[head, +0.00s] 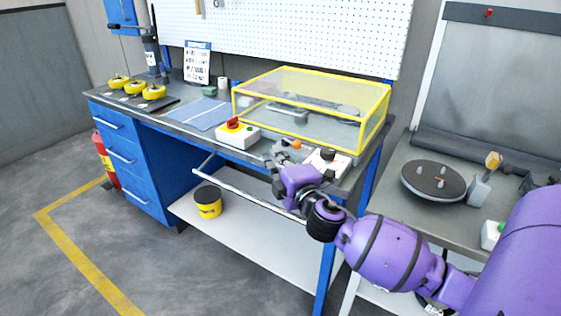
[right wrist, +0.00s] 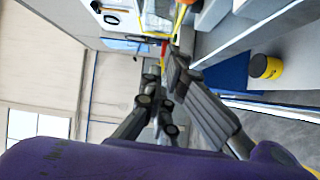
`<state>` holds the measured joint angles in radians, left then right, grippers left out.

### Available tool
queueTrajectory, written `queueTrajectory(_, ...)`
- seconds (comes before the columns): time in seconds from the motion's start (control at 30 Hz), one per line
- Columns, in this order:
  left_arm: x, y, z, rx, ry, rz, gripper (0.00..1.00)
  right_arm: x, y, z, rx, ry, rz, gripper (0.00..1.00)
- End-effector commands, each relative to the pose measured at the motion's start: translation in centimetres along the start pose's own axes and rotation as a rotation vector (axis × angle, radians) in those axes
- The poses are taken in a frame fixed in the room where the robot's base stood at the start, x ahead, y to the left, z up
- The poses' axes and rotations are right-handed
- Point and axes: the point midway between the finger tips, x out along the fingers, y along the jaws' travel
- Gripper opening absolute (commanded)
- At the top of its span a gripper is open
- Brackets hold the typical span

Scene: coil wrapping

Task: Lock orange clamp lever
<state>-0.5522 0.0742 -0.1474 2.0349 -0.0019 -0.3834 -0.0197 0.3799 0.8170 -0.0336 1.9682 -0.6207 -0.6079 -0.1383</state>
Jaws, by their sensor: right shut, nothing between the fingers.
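The orange clamp lever shows in the head view as a small orange knob (head: 297,144) at the front edge of the workbench, below the yellow-framed guard (head: 300,137). My right gripper (head: 276,152) is just left of the knob, over the bench's front edge, shut and empty. I cannot tell whether it touches the lever. The rest of the lever is hard to make out behind the gripper. My left gripper is not in view.
A control box with a red knob (head: 236,134) stands left of the gripper, and a white box with a black knob (head: 327,163) to its right. Yellow rolls (head: 135,88) stand at the bench's far left. A side table with a dark disc (head: 433,180) is at right.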

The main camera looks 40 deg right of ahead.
Motion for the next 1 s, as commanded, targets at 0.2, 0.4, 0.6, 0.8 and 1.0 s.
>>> queueTrajectory(0.2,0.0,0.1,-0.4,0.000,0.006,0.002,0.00,4.4,0.1,0.0,0.001,0.000,0.002,0.00)
queueTrajectory(0.4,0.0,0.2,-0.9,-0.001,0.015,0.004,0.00,4.5,0.0,2.0,-0.001,-0.002,-0.002,0.00)
queueTrajectory(0.6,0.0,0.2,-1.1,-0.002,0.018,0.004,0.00,4.0,0.0,3.6,0.001,0.000,-0.001,0.00)
queueTrajectory(0.8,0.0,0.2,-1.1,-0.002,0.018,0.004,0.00,3.8,0.0,3.9,0.002,0.000,0.000,0.00)
queueTrajectory(1.0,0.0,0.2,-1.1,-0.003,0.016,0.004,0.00,3.8,-0.1,3.9,0.002,0.000,-0.001,0.00)
